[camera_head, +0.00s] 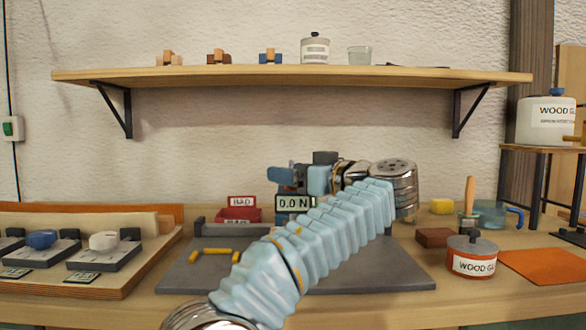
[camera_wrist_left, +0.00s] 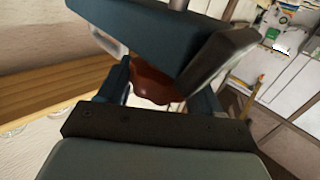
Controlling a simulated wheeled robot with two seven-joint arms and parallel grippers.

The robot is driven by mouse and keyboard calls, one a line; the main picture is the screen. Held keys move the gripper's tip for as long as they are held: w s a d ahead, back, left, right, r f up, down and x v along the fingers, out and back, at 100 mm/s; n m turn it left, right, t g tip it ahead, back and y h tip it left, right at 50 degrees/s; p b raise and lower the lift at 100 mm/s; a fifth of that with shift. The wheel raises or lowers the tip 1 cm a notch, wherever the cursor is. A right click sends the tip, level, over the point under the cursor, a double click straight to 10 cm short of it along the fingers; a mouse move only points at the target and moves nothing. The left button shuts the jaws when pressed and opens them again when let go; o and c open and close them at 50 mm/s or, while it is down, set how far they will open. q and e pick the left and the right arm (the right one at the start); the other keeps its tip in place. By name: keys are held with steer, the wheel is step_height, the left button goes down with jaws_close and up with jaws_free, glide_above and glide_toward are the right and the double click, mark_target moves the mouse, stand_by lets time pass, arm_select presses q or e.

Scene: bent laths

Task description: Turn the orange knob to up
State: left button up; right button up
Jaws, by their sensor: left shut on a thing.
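In the left wrist view my left gripper (camera_wrist_left: 153,84) is shut on a rounded reddish-brown thing, which looks like the orange knob (camera_wrist_left: 152,86). Dark finger parts cover much of it. I cannot tell which way it points. In the head view I cannot make out the orange knob. A blue knob (camera_head: 41,239) and a white knob (camera_head: 103,241) stand on a panel at the left. My right gripper is not in view.
A grey mat (camera_head: 400,273) lies under my left arm, with yellow pieces (camera_head: 214,252) on it. A red bin (camera_head: 238,215) stands behind. A glue pot (camera_head: 471,257) and a brown block (camera_head: 436,237) are at the right. A shelf (camera_head: 290,76) spans the wall above.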

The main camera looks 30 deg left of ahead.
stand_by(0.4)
arm_select(q)
steer(key=o, duration=1)
steer(key=shift+c, duration=0.2)
steer(key=v, duration=1.3)
steer(key=shift+d, duration=0.4)
